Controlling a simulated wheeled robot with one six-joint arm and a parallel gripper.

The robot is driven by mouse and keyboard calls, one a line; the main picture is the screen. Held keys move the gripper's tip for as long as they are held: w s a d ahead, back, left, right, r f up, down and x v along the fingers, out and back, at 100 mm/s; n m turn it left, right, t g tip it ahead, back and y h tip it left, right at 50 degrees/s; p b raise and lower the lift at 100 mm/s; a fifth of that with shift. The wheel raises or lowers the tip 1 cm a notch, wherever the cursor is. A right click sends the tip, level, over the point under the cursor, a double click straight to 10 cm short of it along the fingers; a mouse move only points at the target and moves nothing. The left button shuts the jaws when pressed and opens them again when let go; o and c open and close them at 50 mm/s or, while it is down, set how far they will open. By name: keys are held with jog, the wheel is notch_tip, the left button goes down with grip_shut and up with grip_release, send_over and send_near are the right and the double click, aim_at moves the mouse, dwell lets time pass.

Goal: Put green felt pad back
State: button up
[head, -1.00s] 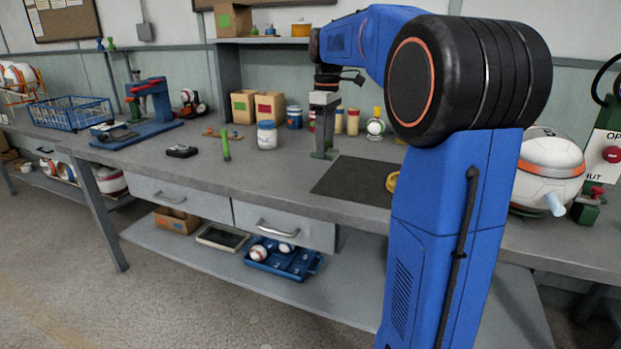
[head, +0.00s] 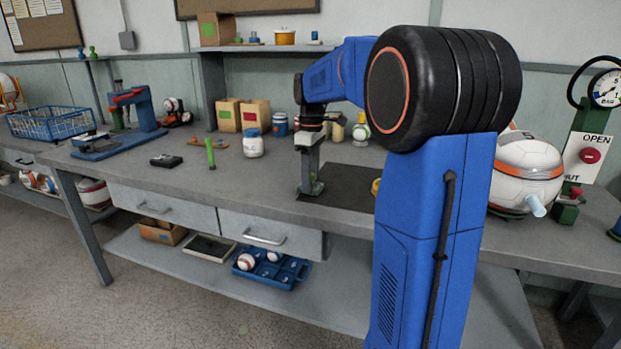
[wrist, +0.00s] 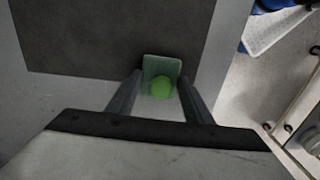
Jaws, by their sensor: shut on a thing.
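In the head view my gripper (head: 311,187) points down, low over the front part of the bench at the left edge of the dark mat (head: 345,186). I cannot tell whether the held piece touches the bench.
Cartons (head: 228,115) with green and red labels stand behind. A white ball (head: 525,172) sits at the right. The bench's front edge is close.

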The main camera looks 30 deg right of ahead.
jog(key=shift+f, duration=0.1)
jog(key=o, duration=1)
notch_tip(320, 180, up, 12)
jog(key=shift+w+d+r, duration=0.1)
jog(key=shift+d+r, duration=0.05)
jog(key=s+a+f+m+t, duration=0.1)
jog(key=s+a+f, duration=0.4)
jog(key=s, duration=0.5)
jog(key=s+a+f+m+t, duration=0.2)
jog(key=s+a+f+m, duration=0.2)
jog(key=s+f, duration=0.4)
jog(key=s+a+f+m+t, duration=0.2)
jog(key=s+a+f, duration=0.5)
jog(key=s, duration=0.5)
jog(key=shift+s+a+f+m, duration=0.1)
jog(key=shift+s+f+m, duration=0.15)
jog(key=shift+f+m, duration=0.1)
